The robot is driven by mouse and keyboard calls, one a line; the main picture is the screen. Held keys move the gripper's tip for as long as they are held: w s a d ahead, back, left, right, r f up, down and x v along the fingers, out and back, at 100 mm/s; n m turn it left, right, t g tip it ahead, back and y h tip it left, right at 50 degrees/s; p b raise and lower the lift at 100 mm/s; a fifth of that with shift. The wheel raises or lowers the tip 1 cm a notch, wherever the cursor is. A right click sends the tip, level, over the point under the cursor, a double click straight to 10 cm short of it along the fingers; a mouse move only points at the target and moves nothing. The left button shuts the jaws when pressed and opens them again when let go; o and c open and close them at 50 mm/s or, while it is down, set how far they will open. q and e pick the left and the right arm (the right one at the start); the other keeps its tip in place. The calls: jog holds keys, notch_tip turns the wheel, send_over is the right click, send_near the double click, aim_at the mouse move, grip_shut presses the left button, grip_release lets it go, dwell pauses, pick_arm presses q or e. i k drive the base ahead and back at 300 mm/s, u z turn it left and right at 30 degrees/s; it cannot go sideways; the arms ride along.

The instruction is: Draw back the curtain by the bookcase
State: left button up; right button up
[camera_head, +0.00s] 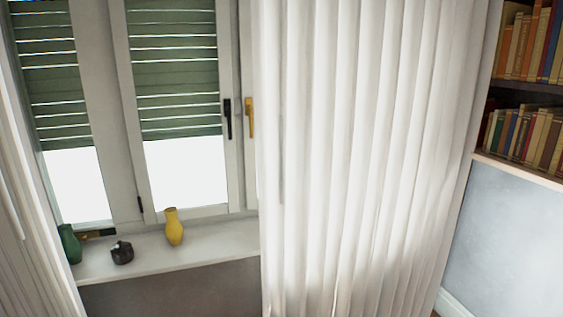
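A white pleated curtain (365,150) hangs beside the bookcase (528,88) on the right. It is spread from the middle of the view to the bookcase and covers the right part of the window (180,110). Its top edge is out of the picture, and its lower part runs to the bottom edge of the picture. Neither of my grippers shows in the head view.
A second curtain (25,220) hangs at the far left. The windowsill (200,250) holds a green vase (70,243), a small dark pot (122,253) and a yellow vase (174,227). Window handles, one black (227,118) and one yellow (250,118), stick out left of the curtain.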

aim_at(280, 139)
jog(key=i, duration=0.95)
